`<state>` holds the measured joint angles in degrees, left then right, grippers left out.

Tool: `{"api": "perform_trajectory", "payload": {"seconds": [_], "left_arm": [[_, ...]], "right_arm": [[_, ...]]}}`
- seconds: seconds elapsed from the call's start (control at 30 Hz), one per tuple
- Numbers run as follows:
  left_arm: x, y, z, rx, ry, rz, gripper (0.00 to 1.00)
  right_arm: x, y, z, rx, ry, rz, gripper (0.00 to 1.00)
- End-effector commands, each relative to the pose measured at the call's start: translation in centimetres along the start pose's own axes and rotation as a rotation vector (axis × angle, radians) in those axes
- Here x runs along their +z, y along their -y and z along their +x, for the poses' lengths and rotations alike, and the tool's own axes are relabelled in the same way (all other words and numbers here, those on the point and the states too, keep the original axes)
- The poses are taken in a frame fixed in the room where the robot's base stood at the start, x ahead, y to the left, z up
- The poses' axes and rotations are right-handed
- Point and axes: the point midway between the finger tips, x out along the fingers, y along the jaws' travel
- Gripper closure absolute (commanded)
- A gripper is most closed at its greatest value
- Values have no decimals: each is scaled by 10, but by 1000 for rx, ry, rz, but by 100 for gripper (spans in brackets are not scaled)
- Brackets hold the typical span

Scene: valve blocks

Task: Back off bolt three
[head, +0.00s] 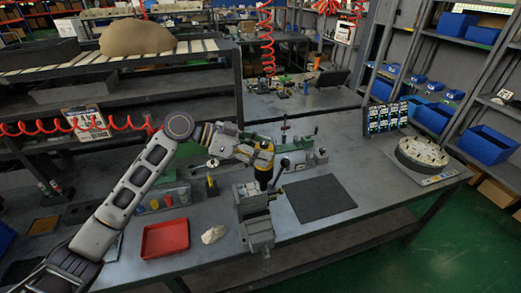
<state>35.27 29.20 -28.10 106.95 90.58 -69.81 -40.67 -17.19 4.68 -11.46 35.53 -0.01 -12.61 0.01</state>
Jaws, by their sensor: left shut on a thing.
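My left arm comes in from the left, and its gripper (245,152) is over the workbench (360,165). It is shut on a yellow-and-black upright tool (264,163), whose lower end is just above or behind a grey vise (255,226). I cannot tell whether the tool touches anything below. A grey block-like part (251,198) shows at the top of the vise. The numbered bolts are too small or hidden to make out. My right gripper is not in view.
A red tray (165,239) and a pale crumpled cloth (213,234) lie left of the vise. A black mat (320,198) lies right of it. A grey-green machine (305,157) stands behind. A round pale part (422,152) sits at the bench's right end.

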Motion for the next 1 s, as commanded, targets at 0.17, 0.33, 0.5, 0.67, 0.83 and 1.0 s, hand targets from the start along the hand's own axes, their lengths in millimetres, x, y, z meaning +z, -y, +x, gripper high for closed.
{"api": "perform_trajectory", "payload": {"seconds": [0.17,0.33,0.5,0.67,0.83,1.0], "left_arm": [[-1,0,0,-2,-6,4,88],[1,0,1,-2,-6,4,88],[3,0,2,-2,-6,4,88],[5,0,2,-2,-6,4,88],[6,0,3,-2,-6,4,88],[6,0,3,-2,-6,4,88]], "right_arm": [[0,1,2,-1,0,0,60],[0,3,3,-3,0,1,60],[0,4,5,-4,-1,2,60],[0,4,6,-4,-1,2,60],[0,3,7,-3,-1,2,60],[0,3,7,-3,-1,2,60]]}}
